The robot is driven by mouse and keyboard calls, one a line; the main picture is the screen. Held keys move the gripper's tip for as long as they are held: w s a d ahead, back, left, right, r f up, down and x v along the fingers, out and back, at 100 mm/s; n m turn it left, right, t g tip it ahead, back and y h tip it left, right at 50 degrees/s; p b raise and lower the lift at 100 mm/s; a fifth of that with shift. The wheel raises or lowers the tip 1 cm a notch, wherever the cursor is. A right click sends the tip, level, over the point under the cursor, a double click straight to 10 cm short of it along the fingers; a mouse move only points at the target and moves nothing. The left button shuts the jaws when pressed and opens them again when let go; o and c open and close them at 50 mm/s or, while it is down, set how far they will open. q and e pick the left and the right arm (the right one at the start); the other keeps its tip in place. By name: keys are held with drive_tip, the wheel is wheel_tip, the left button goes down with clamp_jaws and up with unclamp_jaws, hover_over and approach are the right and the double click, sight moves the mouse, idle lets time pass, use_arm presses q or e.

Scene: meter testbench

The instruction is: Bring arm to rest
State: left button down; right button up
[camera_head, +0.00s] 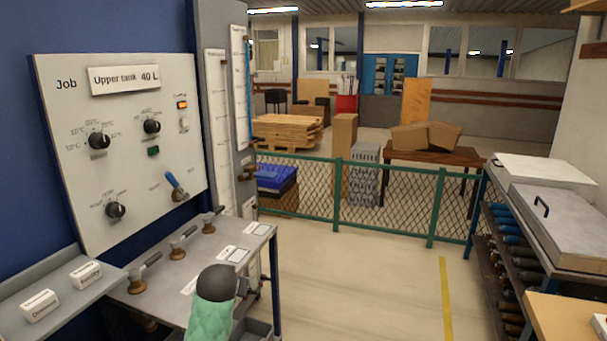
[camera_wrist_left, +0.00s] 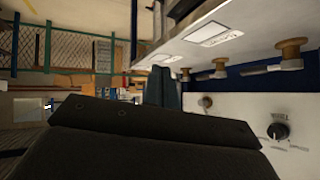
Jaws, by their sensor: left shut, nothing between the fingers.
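My left arm, with a green sleeve and a dark rounded joint, rises at the bottom middle of the head view, in front of the bench with the valves. Its gripper is mostly hidden there behind the joint. In the left wrist view, the dark gripper body fills the bottom, and the left gripper's fingers (camera_wrist_left: 164,88) are shut and empty. They stand apart from the bench, below its edge in this rolled picture. My right gripper is in neither view.
The panel (camera_head: 125,200) carries knobs and a blue-handled lever (camera_head: 172,182). Several brass valves (camera_head: 177,251) stand on the bench (camera_head: 160,300). A green mesh fence (camera_head: 390,195) crosses behind. A shelf rack (camera_head: 560,200) stands at right. The floor (camera_head: 350,280) between is clear.

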use_arm(q)
drive_tip(key=s+d+f+g+h, duration=0.1)
drive_tip(key=s+f+g, duration=0.2)
drive_tip(key=s+f, duration=0.8)
drive_tip(key=s+d+f+g+h, duration=0.1)
drive_tip(key=s+f+g, duration=0.1)
drive_tip(key=s+f, duration=0.9)
drive_tip(key=s+d+f+m+g, duration=0.1)
drive_tip(key=s+f, duration=1)
drive_tip(key=s, duration=1.2)
drive_tip(key=d+g, duration=0.1)
drive_tip(key=g, duration=0.1)
drive_tip(key=shift+s+g+h, duration=0.3)
drive_tip(key=shift+h, duration=0.1)
